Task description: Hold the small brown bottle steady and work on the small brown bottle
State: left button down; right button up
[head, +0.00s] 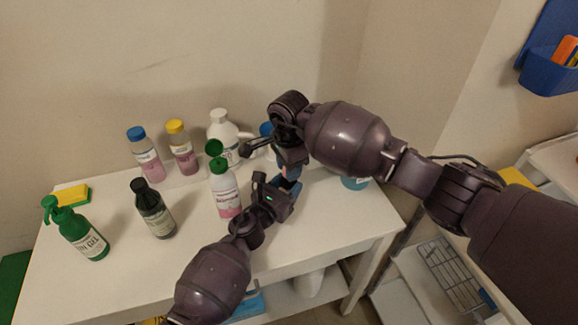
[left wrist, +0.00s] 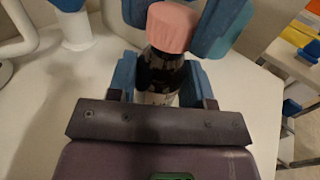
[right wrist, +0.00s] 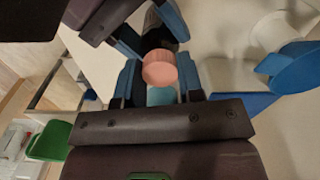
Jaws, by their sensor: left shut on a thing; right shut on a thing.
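The small brown bottle (left wrist: 158,72) is dark, with a pale label and a pink cap (left wrist: 173,27). It stands roughly upright in the left wrist view, between the blue fingers of my left gripper (left wrist: 158,82), which is shut on its body. My right gripper (right wrist: 160,78) is shut on the pink cap, which also shows between its fingers in the right wrist view (right wrist: 160,68). In the head view my left gripper (head: 282,188) and right gripper (head: 288,165) meet over the table's right part and mostly hide the bottle.
On the white table (head: 115,265) stand a green pump bottle (head: 80,232), a dark bottle (head: 153,208), a green-capped bottle (head: 226,190), blue-capped (head: 146,155) and yellow-capped (head: 182,148) bottles, a white jug (head: 222,130) and a yellow sponge (head: 71,195). The table's front left is clear.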

jog(key=m, duration=0.5)
jog(key=shift+m, duration=0.3)
jog(key=m, duration=1)
jog(key=shift+m, duration=0.4)
jog(key=m, duration=0.6)
jog(key=o, duration=1)
jog(key=shift+r, duration=0.1)
jog(key=shift+r, duration=2.1)
